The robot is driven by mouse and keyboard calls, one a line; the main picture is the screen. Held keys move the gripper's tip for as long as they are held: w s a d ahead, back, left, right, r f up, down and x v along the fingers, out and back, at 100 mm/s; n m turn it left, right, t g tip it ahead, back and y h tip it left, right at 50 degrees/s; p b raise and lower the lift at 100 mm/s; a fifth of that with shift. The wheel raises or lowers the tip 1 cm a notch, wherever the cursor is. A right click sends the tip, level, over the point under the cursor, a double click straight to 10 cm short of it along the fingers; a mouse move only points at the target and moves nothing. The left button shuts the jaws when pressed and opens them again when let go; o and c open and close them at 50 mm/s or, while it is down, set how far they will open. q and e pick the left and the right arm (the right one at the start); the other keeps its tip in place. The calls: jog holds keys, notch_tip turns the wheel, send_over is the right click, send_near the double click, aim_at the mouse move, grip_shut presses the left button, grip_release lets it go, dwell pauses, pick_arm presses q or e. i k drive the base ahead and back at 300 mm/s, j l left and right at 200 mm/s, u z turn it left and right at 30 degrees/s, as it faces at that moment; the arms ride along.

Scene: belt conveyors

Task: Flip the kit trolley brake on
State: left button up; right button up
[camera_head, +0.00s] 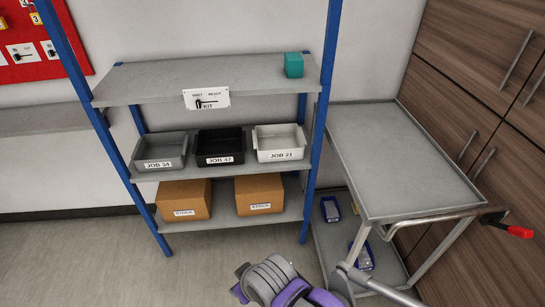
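The kit trolley (395,160) stands at the right, with a grey top tray and a lower shelf. Its top is empty. A bent metal bar (440,219) runs along its near end. A lever with a red grip (519,231) sticks out to the right at the near right corner; I cannot tell whether this is the brake or which way it is set. A grey and purple link of my own arm (275,284) shows at the bottom, left of the trolley. No fingertips of either gripper are in view.
A blue-post shelf rack (222,177) stands left of the trolley, holding bins, cardboard boxes and a teal cube (293,64). Blue bins (330,209) sit on the trolley's lower shelf. Wooden cabinets (465,75) stand close at the right. The floor at lower left is clear.

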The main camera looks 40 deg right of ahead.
aim_at(523, 233)
jog(key=z, duration=3.4)
